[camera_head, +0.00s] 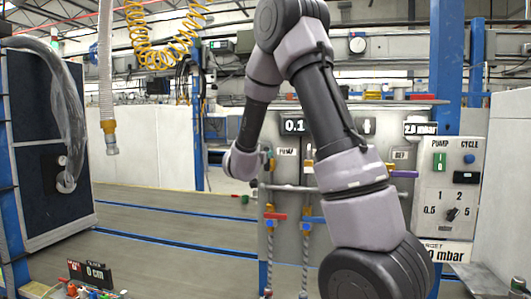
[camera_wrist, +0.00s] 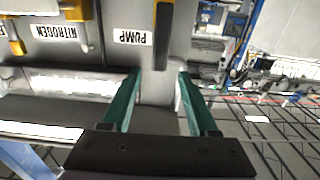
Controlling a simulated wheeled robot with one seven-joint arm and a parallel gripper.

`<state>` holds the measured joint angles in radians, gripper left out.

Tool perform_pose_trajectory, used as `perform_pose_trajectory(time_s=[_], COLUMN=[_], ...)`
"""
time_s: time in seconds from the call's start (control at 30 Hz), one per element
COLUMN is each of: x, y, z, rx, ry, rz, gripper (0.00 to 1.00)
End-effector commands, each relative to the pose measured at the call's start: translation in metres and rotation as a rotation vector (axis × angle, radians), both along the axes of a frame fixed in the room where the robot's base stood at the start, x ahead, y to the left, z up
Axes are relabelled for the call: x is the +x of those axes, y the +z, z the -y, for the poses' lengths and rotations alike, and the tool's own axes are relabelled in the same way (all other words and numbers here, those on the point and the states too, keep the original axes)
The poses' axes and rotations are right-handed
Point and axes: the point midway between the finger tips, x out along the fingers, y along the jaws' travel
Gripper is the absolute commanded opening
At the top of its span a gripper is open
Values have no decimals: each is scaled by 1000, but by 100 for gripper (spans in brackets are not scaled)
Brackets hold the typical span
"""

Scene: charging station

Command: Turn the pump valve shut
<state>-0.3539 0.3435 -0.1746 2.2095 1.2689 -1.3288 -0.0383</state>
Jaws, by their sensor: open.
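The PUMP label (camera_wrist: 132,37) is at the top middle of the wrist view. Just right of it a dark upright bar with a yellow part (camera_wrist: 164,17) stands out from the grey panel; it looks like the pump valve's handle. My gripper (camera_wrist: 160,73) is open, its two teal fingers apart below this bar and pointing up the picture. The bar's lower end lies near the gap between the fingertips; I cannot tell whether they touch it. In the head view the PUMP label (camera_head: 286,152) shows left of my arm, which hides part of the panel and my fingers.
A NITROGEN label (camera_wrist: 57,31) and yellow fittings lie left of the pump label. A pale horizontal pipe (camera_wrist: 70,83) runs beside the left finger. In the head view, red (camera_head: 275,216) and blue (camera_head: 314,219) handles sit lower on the panel.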

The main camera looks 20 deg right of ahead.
Motion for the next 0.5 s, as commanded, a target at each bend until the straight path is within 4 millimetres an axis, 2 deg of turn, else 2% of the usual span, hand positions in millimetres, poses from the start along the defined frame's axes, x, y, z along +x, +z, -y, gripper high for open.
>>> perform_pose_trajectory(time_s=[0.2, 0.33, 0.5], x=[35, 50, 59], y=[0, 0, 0], z=[25, 34, 40], rx=[0, 0, 1], ry=[-1, 0, 1], rz=[1, 0, 0], gripper=[60, 60, 60])
